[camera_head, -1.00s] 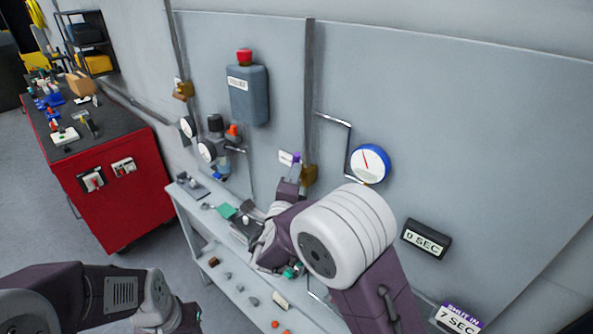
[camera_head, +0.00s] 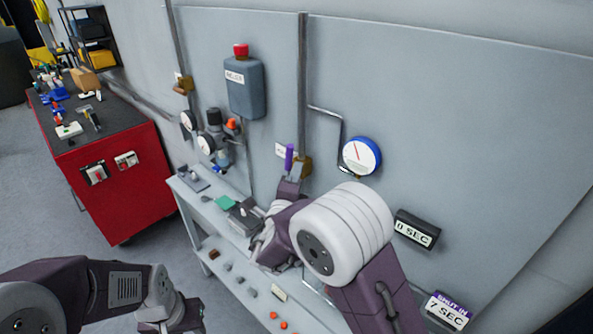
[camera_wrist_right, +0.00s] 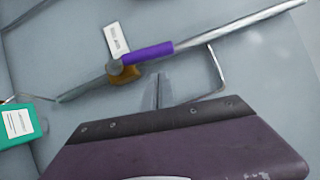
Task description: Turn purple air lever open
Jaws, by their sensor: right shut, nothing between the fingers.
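The purple lever (camera_head: 289,156) sits on a brass valve (camera_head: 305,166) on the vertical pipe of the wall panel. In the head view it points upward. In the right wrist view the purple lever (camera_wrist_right: 148,54) lies roughly along the grey pipe, over the brass valve body (camera_wrist_right: 125,75). My right gripper (camera_head: 294,172) is just below the lever. In the wrist view the right gripper's fingertips (camera_wrist_right: 160,78) are shut and empty, close below the lever; I cannot tell if they touch it. My left gripper (camera_head: 188,318) is low at the bottom edge, its fingers unclear.
A round blue-rimmed gauge (camera_head: 361,156) and a timer box (camera_head: 416,230) are on the panel to the right. A grey box with a red button (camera_head: 243,86) is at upper left. A narrow bench (camera_head: 222,236) with small parts stands below. A red cabinet (camera_head: 118,185) is at left.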

